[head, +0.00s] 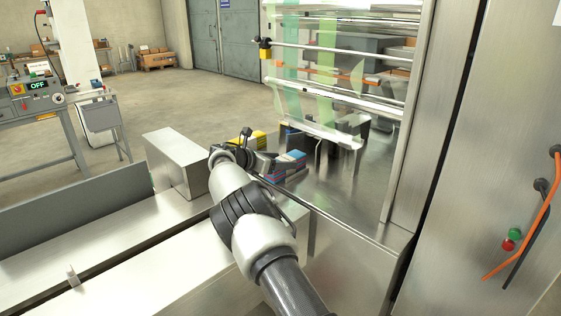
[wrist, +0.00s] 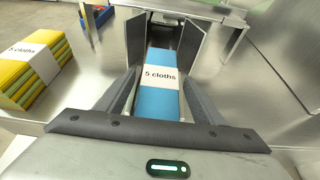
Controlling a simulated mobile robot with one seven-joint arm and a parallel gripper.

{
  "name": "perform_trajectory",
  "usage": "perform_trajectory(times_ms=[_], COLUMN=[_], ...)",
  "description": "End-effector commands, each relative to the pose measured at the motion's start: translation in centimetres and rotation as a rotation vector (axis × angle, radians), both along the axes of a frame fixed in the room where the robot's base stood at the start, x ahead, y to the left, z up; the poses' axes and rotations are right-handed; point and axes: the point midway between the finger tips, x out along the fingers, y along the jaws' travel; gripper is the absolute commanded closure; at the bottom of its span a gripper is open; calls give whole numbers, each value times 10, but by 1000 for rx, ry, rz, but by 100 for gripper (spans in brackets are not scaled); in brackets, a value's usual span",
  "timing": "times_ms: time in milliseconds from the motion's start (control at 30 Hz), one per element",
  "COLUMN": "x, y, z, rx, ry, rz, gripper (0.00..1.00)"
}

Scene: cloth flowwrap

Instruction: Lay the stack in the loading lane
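A blue-topped cloth stack with a white "5 cloths" band (wrist: 160,77) lies lengthwise between the fingers of my gripper (wrist: 159,78) in the wrist view. The fingertips are very close to its two long sides; I cannot tell whether they press on it. Its far end points in between two upright dark guide plates (wrist: 188,45) of the lane. In the head view the stack (head: 293,158) shows blue and pink edges beside my gripper (head: 279,163), which partly covers it. I cannot tell whether it rests on the metal surface.
A yellow and green banded stack (wrist: 32,68) stands to the left, with a blue item (wrist: 98,14) behind it. In the head view a steel box (head: 178,162) stands left of my arm. The wrapping machine's film and rollers (head: 325,90) hang above the lane.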

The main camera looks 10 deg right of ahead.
Motion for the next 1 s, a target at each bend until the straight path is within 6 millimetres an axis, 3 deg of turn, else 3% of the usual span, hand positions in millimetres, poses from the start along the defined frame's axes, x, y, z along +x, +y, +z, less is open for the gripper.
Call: perform_trajectory(times_ms=[267,733,1000], x=[0,-48,-65], y=[0,68,86], z=[5,38,49], rx=[1,0,7], ry=[-1,0,-2], rz=[0,4,-4], gripper=[38,38,38])
